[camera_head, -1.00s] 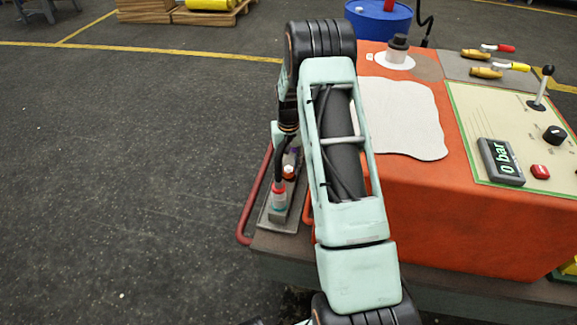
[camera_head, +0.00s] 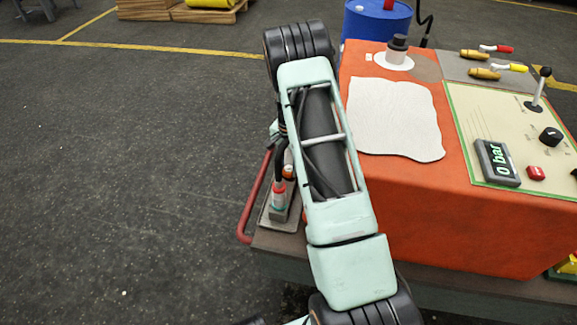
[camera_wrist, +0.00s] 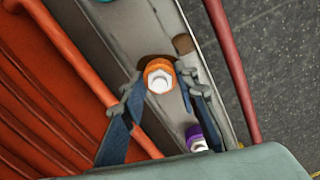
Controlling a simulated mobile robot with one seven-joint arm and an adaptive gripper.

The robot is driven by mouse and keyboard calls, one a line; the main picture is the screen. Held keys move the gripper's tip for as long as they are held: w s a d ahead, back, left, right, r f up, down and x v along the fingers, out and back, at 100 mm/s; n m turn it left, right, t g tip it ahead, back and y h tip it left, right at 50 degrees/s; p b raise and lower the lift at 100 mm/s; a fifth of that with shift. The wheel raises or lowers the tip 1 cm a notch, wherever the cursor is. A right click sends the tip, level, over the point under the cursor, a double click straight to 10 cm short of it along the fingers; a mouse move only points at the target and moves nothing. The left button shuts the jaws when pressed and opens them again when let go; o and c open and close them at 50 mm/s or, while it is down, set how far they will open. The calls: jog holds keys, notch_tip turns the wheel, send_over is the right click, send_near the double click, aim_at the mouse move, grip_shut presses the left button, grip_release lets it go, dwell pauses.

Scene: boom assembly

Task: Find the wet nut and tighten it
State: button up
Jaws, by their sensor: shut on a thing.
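My gripper (camera_wrist: 158,92) has its two blue-grey fingers on either side of an orange-topped can (camera_wrist: 159,75) with a white, roughly hexagonal middle. It is shut on this can, which stands in a narrow grey tray. I cannot make out any nut or wetness in these frames.
The grey tray (camera_wrist: 133,27) also holds a purple-ringed can (camera_wrist: 196,137) and a brown-topped piece (camera_wrist: 184,44). In the head view, a red-and-teal can (camera_head: 278,196) stands in it. A red rail (camera_head: 256,195) runs along it, beside the orange cabinet (camera_head: 440,215). Open floor lies left.

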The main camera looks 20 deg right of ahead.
aim_at(288, 169)
dwell(0.4)
jog(key=o, duration=1.1)
jog(key=shift+o, duration=0.2)
notch_tip(288, 169, up, 12)
